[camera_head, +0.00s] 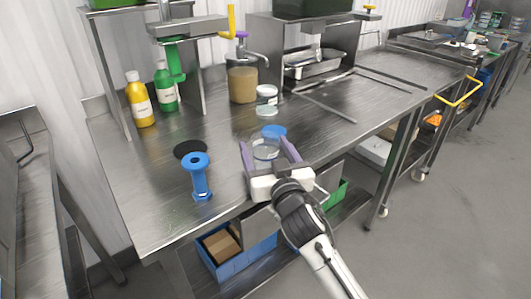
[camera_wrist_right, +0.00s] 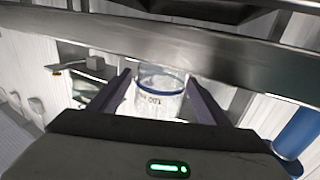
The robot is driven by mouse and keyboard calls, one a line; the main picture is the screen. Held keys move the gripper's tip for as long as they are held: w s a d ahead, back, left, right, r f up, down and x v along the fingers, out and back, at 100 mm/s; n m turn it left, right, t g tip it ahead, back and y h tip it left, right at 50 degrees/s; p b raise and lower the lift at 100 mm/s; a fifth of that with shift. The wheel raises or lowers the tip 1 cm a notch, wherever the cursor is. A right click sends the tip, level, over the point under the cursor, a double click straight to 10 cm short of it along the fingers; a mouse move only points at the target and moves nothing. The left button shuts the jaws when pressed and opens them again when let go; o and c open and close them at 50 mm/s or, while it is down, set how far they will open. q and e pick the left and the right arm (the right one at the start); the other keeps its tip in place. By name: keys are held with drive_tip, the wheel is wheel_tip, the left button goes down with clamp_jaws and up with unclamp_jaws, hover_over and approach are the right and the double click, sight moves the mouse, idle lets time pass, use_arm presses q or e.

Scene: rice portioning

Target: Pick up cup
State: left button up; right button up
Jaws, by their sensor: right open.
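A clear cup (camera_head: 266,151) stands near the front edge of the steel table. It also shows in the right wrist view (camera_wrist_right: 160,98), with a blue band and dark print on its side. My right gripper (camera_head: 265,145) is open, with its two purple fingers on either side of the cup. In the right wrist view the fingers (camera_wrist_right: 161,88) flank the cup, and a gap shows on its left side. Whether either finger touches it I cannot tell. My left gripper is not in view.
On the steel table (camera_head: 340,125), a blue spool-shaped tool (camera_head: 200,177) stands left of the cup, by a black disc (camera_head: 190,149). Yellow (camera_head: 140,104) and green bottles (camera_head: 166,92) stand at the back left. The table's right part is largely clear.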

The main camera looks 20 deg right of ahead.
sight(262, 143)
drive_tip(key=w, duration=0.3)
drive_tip(key=shift+w, duration=0.35)
drive_tip(key=shift+f, duration=0.1)
drive_tip(key=c, duration=1.1)
drive_tip(key=shift+c, duration=0.2)
